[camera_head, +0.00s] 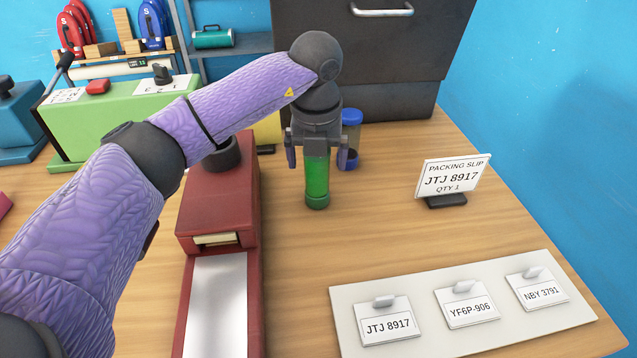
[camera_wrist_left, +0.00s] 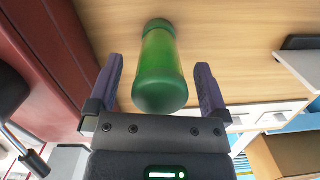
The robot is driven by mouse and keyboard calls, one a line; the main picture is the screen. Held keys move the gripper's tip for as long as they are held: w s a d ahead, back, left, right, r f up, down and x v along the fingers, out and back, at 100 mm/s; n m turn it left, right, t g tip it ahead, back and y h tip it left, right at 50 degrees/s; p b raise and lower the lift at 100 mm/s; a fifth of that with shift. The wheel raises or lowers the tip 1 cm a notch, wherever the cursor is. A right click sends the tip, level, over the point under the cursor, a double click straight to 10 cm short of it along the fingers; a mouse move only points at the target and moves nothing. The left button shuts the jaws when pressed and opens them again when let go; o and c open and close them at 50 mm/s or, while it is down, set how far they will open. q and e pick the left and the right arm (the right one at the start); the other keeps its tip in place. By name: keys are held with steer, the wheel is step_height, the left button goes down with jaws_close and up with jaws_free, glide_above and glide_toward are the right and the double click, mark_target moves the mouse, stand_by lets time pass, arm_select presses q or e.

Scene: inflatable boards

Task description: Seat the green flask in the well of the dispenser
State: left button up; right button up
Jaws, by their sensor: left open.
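The green flask (camera_head: 317,182) stands upright on the wooden table, right of the red machine. It also shows in the left wrist view (camera_wrist_left: 160,72), between my two fingers. My left gripper (camera_head: 316,158) points down over the flask, open, with a purple finger on each side and a visible gap to the flask in the wrist view (camera_wrist_left: 160,80). The red machine (camera_head: 215,200) has a dark round collar (camera_head: 222,155) on top and appears to be the dispenser; my arm partly hides it. My right gripper is not in view.
A blue-capped container (camera_head: 351,130) stands close behind the flask. A packing slip sign (camera_head: 452,180) stands to the right. A pale board (camera_head: 460,318) with labelled cards lies in front. A green machine (camera_head: 115,115) is at back left. The table between flask and board is clear.

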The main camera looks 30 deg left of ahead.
arm_select(q)
steer(key=shift+f, duration=0.1)
steer(key=shift+c, duration=0.9)
jaws_close()
